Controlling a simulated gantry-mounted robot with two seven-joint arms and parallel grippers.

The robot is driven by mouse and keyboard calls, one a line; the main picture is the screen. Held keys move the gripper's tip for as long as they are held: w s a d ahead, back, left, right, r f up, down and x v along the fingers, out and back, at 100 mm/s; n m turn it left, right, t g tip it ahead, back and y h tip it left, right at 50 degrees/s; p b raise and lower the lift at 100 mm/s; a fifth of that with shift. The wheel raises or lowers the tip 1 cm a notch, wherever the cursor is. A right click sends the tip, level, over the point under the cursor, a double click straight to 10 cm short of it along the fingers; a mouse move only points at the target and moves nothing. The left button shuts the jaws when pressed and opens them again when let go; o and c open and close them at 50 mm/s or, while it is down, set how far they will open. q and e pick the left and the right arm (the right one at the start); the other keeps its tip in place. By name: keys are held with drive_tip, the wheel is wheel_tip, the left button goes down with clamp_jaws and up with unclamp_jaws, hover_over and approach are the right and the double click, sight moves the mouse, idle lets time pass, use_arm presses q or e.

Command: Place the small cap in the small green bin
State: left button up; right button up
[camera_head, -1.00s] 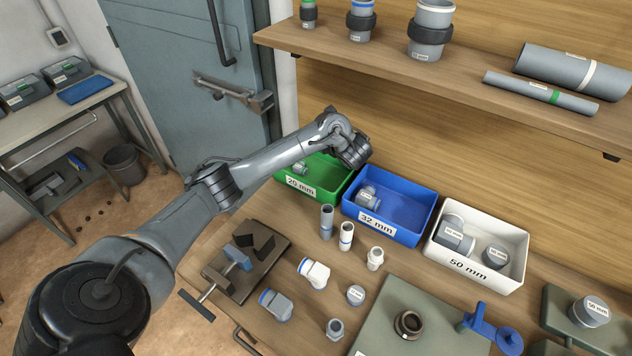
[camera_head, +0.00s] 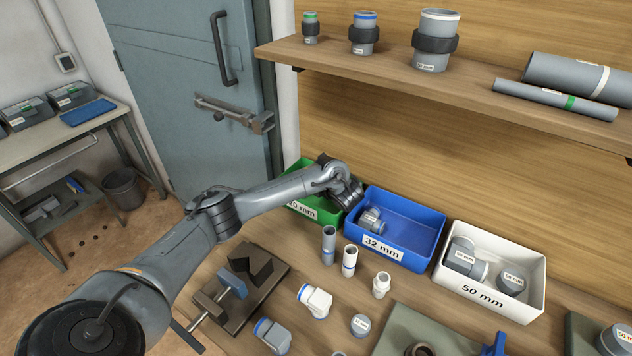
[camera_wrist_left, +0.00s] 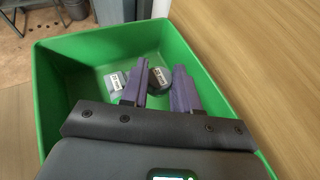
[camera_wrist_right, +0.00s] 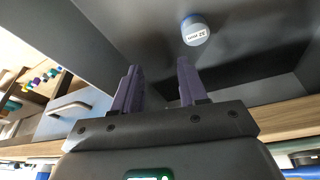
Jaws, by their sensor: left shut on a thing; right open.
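The small green bin (camera_head: 318,212) stands at the left end of the row of bins, partly covered by my left arm. In the left wrist view, its green wall (camera_wrist_left: 75,55) surrounds my left gripper (camera_wrist_left: 160,88), whose fingers point down into it. That gripper is shut on a small dark grey cap (camera_wrist_left: 160,76) with a white label. Whether the cap touches the bin floor cannot be told. A grey labelled fitting (camera_wrist_left: 116,80) lies in the bin beside the fingers. My right gripper (camera_wrist_right: 157,88) is open and empty; the head view does not show it.
The blue 32 mm bin (camera_head: 415,250) and white 50 mm bin (camera_head: 455,288) stand to the right. Loose fittings, including a short cap (camera_head: 360,324), and a vise (camera_head: 240,285) are on the bench. A shelf (camera_head: 400,72) runs above. The right wrist view shows a labelled grey piece (camera_wrist_right: 195,30).

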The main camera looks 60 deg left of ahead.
use_arm(q)
drive_tip(key=shift+f, duration=0.45)
drive_tip(key=shift+f, duration=0.45)
drive_tip(key=shift+f+b, duration=0.1)
drive_tip(key=shift+b, duration=0.25)
drive_tip(key=o, duration=1)
